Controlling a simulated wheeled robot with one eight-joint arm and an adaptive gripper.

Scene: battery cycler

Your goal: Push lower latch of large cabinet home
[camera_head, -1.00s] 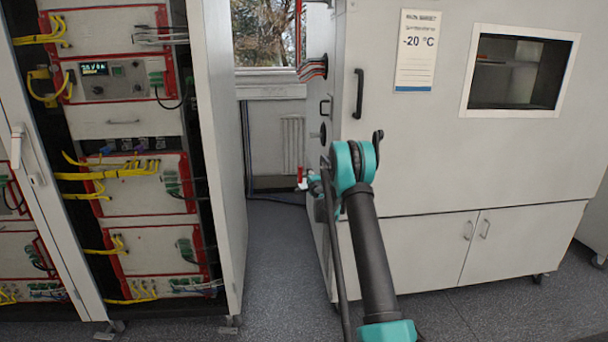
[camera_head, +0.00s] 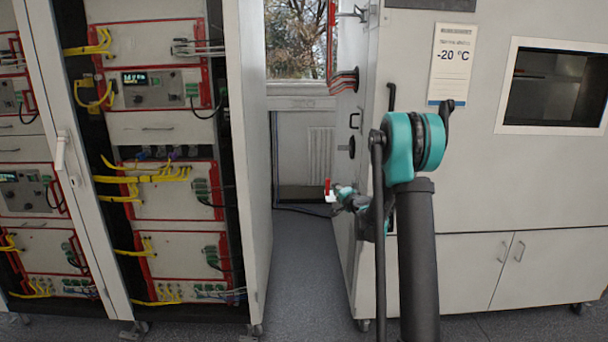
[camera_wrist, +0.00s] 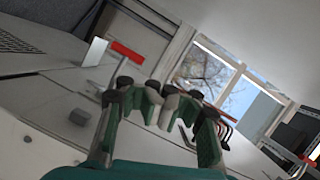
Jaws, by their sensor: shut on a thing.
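The large cabinet (camera_head: 470,180) is pale grey, with a "-20 °C" label, and fills the right of the head view. My gripper (camera_head: 343,197) is beside its narrow left side, low down. It also shows in the wrist view (camera_wrist: 160,98), its fingers closed in around a small thing that I cannot make out clearly. A red bar (camera_wrist: 127,52) with a white plate (camera_wrist: 95,52) is just past the fingertips; the red part also shows in the head view (camera_head: 327,187). I cannot tell whether this is the lower latch, or whether my gripper touches it.
A black handle (camera_head: 355,121) and a round black knob (camera_head: 351,147) are on the cabinet's left side. An open rack (camera_head: 160,190) with yellow cables stands at the left. Between rack and cabinet is a strip of free floor (camera_head: 305,260), with a window (camera_head: 297,40) behind.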

